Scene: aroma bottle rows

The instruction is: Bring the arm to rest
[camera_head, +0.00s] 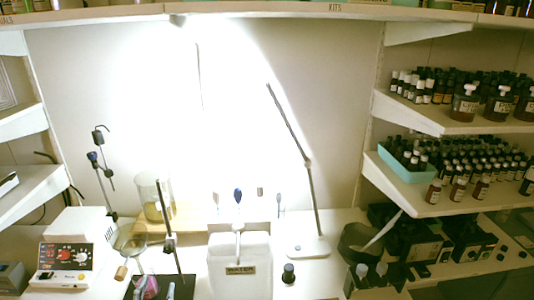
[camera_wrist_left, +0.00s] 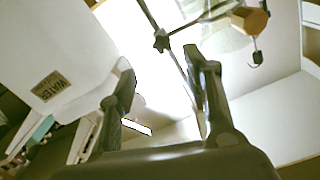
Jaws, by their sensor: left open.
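My left gripper (camera_wrist_left: 160,85) shows in the left wrist view, with its two dark fingers spread apart and nothing visible between them. A white container with a label (camera_wrist_left: 48,86) is at the left of that view, beside the left finger. A metal rod stand with a clamp (camera_wrist_left: 162,40) crosses behind the fingers. I cannot clearly make out either gripper in the head view. My right gripper does not show.
In the head view, the white container (camera_head: 240,255) stands at the front middle. A rod stand (camera_head: 168,243), a pink flask (camera_head: 147,286) and a white device with a red dial (camera_head: 72,254) are left of it. A lamp (camera_head: 310,245) and bottle shelves (camera_head: 450,202) are right.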

